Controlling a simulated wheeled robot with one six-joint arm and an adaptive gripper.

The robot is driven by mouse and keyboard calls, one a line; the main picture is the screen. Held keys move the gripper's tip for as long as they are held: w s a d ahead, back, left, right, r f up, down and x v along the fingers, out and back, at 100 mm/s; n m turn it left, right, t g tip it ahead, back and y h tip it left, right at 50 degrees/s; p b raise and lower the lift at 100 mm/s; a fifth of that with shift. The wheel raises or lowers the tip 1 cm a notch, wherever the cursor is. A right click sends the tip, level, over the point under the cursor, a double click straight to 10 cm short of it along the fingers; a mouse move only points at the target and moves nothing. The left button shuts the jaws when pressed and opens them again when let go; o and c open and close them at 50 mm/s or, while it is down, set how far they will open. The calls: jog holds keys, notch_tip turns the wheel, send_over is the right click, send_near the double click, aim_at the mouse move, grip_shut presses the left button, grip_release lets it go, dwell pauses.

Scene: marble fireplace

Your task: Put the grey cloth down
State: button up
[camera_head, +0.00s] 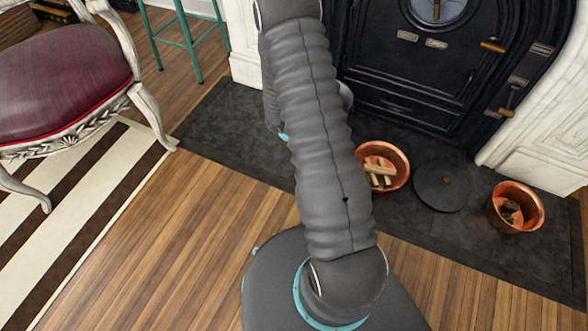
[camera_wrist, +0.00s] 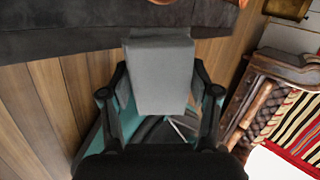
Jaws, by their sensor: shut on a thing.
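The grey cloth (camera_wrist: 162,75) is a pale grey, flat, roughly rectangular piece in the middle of the wrist view. My gripper (camera_wrist: 160,88) is shut on it, with one dark finger at each side. The floor shows beyond the cloth, but I cannot tell how high it is held. In the head view my grey arm reaches up the picture and hides the gripper and the cloth.
The dark hearth slab (camera_head: 225,125) lies before a black stove (camera_head: 430,70). On it stand two copper pots (camera_head: 402,166) (camera_head: 538,208) with wood and a dark round lid (camera_head: 435,190). A burgundy chair (camera_head: 60,80) stands left. The wooden floor (camera_head: 170,240) has free room.

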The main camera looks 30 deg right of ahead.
jog(key=f+m+y, duration=0.1)
jog(key=s+f+m+y, duration=0.1)
jog(key=m, duration=0.1)
jog(key=f+m+y, duration=0.1)
jog(key=shift+s+a+f+m+y+b, duration=0.2)
jog(key=shift+s+f+m+y+b, duration=0.1)
jog(key=shift+y+b, duration=0.1)
jog(key=w+d+f+m+t+y+b, duration=0.1)
jog(key=w+d+f+m+t, duration=0.1)
jog(key=w+m, duration=0.3)
jog(key=w+d+f+m+t+y+b, duration=0.1)
jog(key=w+d+f+m+t+y, duration=0.1)
jog(key=m, duration=0.9)
jog(key=w+d+f+t, duration=0.1)
jog(key=w+f, duration=0.1)
jog(key=w, duration=0.1)
jog(key=shift+w+f+t, duration=0.2)
jog(key=shift+w+t, duration=0.1)
jog(key=shift+w, duration=0.1)
jog(key=shift+d, duration=0.1)
